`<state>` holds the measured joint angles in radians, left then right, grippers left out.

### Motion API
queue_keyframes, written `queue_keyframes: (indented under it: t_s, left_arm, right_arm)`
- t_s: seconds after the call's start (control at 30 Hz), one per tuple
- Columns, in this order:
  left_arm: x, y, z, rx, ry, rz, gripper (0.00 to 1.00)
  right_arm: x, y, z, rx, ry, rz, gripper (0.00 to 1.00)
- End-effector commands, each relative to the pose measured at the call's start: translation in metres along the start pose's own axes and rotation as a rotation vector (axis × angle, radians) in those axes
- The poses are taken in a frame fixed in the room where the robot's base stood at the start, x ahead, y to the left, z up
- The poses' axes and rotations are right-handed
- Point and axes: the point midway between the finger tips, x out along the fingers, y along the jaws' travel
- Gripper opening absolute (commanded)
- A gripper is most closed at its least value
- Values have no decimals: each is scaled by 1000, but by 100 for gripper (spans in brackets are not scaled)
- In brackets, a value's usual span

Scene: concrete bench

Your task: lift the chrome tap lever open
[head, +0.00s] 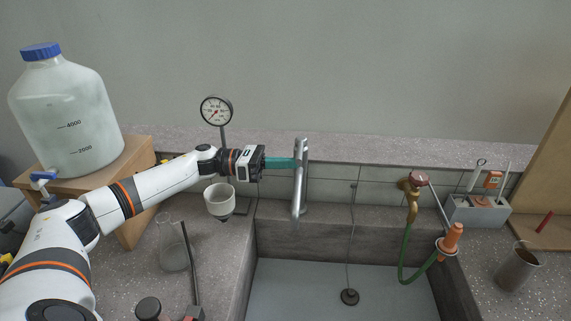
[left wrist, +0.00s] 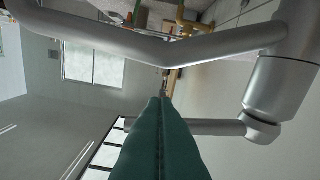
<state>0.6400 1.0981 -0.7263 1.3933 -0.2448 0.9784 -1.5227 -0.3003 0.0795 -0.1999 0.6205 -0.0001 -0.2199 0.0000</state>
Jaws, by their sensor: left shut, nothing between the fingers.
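The chrome tap (head: 299,190) stands at the back edge of the sink, left of its middle. In the left wrist view its thick body (left wrist: 285,85) is at the right, with the long spout (left wrist: 110,38) running left across the top. A thinner chrome lever (left wrist: 205,127) runs left from the cap at the body's end and passes behind my fingers. My left gripper (head: 292,163) has teal fingers, shut and empty, their tips at the tap's left side in the head view. In the left wrist view the fingertips (left wrist: 160,100) lie between spout and lever. I cannot tell whether they touch the lever. My right gripper is not in view.
The sink (head: 335,290) lies below the tap. A pressure gauge (head: 216,111), a white funnel (head: 219,200) and a glass flask (head: 173,245) stand near my left arm. A brass tap (head: 411,195) with a green hose is at the right. A large carboy (head: 65,120) stands at the left.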

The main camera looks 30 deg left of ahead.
Motion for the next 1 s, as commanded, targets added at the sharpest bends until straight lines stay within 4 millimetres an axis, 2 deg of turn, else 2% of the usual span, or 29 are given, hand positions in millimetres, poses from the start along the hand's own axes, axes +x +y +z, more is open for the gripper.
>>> queue_keyframes:
  t_s: [0.27,0.8,1.0]
  left_arm:
    - [0,2,-8,-81,1,-4,0]
    - [2,-1,-45,-481,2,-22,0]
    - [3,-5,-52,-550,2,-26,0]
  right_arm:
    - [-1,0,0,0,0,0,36]
    - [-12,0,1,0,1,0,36]
    - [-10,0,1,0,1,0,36]
